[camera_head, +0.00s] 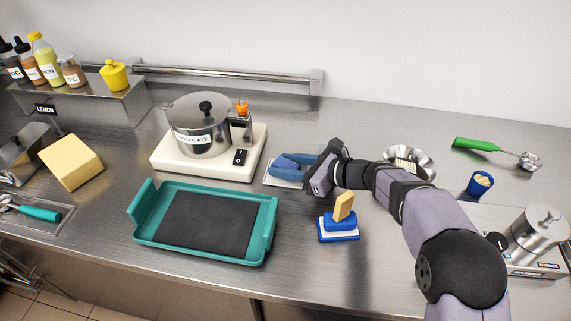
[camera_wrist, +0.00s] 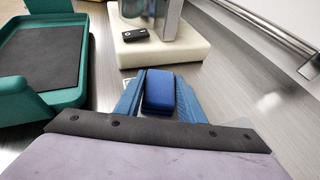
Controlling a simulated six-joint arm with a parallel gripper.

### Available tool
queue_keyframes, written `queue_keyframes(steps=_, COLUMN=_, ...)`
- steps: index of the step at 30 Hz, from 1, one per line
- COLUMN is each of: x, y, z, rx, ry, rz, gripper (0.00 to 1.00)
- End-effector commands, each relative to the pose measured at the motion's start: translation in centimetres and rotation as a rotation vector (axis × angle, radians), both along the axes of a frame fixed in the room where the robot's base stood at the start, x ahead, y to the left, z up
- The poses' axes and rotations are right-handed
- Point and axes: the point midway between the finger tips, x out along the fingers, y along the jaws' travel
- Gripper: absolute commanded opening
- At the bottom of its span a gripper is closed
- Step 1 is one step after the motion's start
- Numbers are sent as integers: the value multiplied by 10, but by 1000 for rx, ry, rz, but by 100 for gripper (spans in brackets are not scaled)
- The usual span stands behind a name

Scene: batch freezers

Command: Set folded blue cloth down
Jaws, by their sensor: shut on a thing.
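The folded blue cloth (camera_head: 286,162) is a small dark blue pad, right of the white machine base. It also shows in the wrist view (camera_wrist: 159,90), between two lighter blue fingers. My gripper (camera_head: 284,170) is shut on it, with a finger on each side. A pale flat mat or tray (camera_head: 268,181) shows partly beneath the gripper. I cannot tell whether the cloth touches it or hangs just above it.
A white machine base (camera_head: 165,162) with a steel pot (camera_head: 197,140) stands close behind left. A teal tray (camera_head: 272,215) lies left and nearer. A blue-and-white block with a yellow sponge (camera_head: 344,206) sits nearer right. A steel bowl (camera_head: 427,162) is partly behind my arm.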

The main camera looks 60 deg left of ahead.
Motion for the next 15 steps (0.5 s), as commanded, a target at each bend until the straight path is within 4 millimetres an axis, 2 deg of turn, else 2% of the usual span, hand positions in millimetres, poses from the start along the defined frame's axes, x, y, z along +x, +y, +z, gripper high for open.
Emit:
queue_keyframes(steps=6, x=0, y=0, z=-4, rx=1, ry=0, rz=0, gripper=14)
queue_keyframes(steps=7, x=0, y=0, z=-3, rx=0, ry=0, rz=0, gripper=43)
queue_keyframes(steps=8, x=0, y=0, z=-2, rx=0, ry=0, rz=0, gripper=50)
queue_keyframes(steps=9, x=0, y=0, z=-2, rx=0, ry=0, rz=0, gripper=54)
queue_keyframes(steps=15, x=0, y=0, z=-2, rx=0, ry=0, rz=0, gripper=54)
